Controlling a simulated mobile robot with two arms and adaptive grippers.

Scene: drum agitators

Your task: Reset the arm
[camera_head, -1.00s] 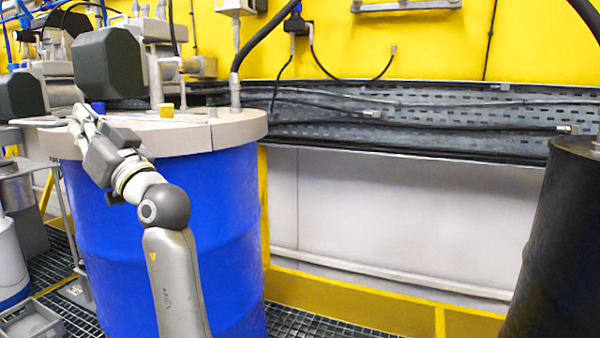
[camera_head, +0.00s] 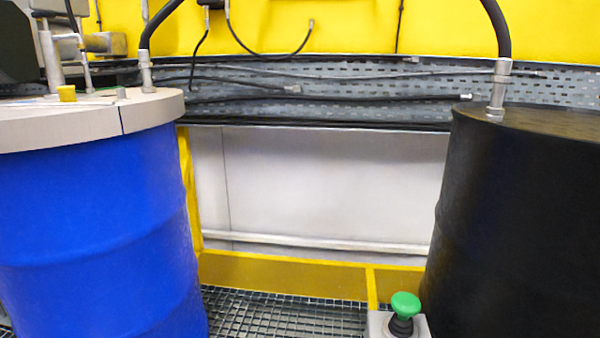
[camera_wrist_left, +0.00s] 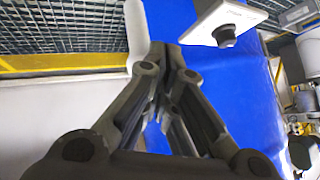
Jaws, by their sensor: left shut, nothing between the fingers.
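My left gripper (camera_wrist_left: 168,52) shows only in the left wrist view. Its two dark fingers are together at the tips, with nothing between them. The blue drum (camera_wrist_left: 262,95) fills the picture behind the fingers. In the head view neither arm nor gripper shows. The blue drum (camera_head: 105,230) stands at the left there, under a beige lid (camera_head: 150,112) with a small yellow cap (camera_head: 67,93) on it. My right gripper is in neither view.
A black drum (camera_head: 520,220) stands at the right. A green push button (camera_head: 405,304) sits on a pale box at the bottom, close to it. Grating floor (camera_head: 270,312) and a yellow rail (camera_head: 280,273) lie between the drums. Hoses (camera_head: 492,30) rise from the drums.

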